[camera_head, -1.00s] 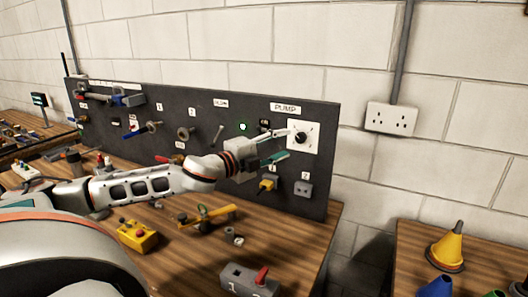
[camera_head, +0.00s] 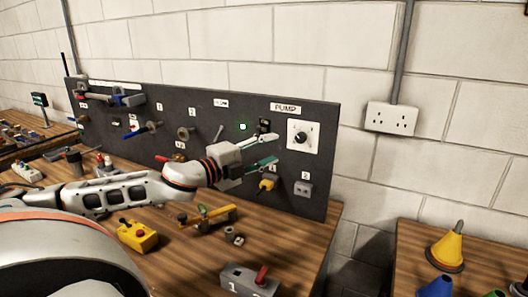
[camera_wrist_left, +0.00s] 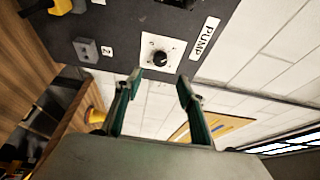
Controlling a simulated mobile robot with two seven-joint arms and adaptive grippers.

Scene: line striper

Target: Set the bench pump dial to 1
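The pump dial (camera_head: 302,137) is a black knob on a white square plate, under a "PUMP" label (camera_head: 286,107) at the right end of the dark panel (camera_head: 320,180). My left gripper (camera_head: 275,150) is open and empty, to the left of the dial and a little below it, apart from it. In the left wrist view the dial (camera_wrist_left: 160,59) shows whole, beyond the gap between the two green fingers (camera_wrist_left: 155,85). Its scale marks are too small to read. My right gripper is not in view.
A yellow plug (camera_head: 267,184) and a grey socket (camera_head: 303,188) sit on the panel below the dial. A grey box with a red lever (camera_head: 262,275) and a yellow box with a red button (camera_head: 137,235) stand on the bench.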

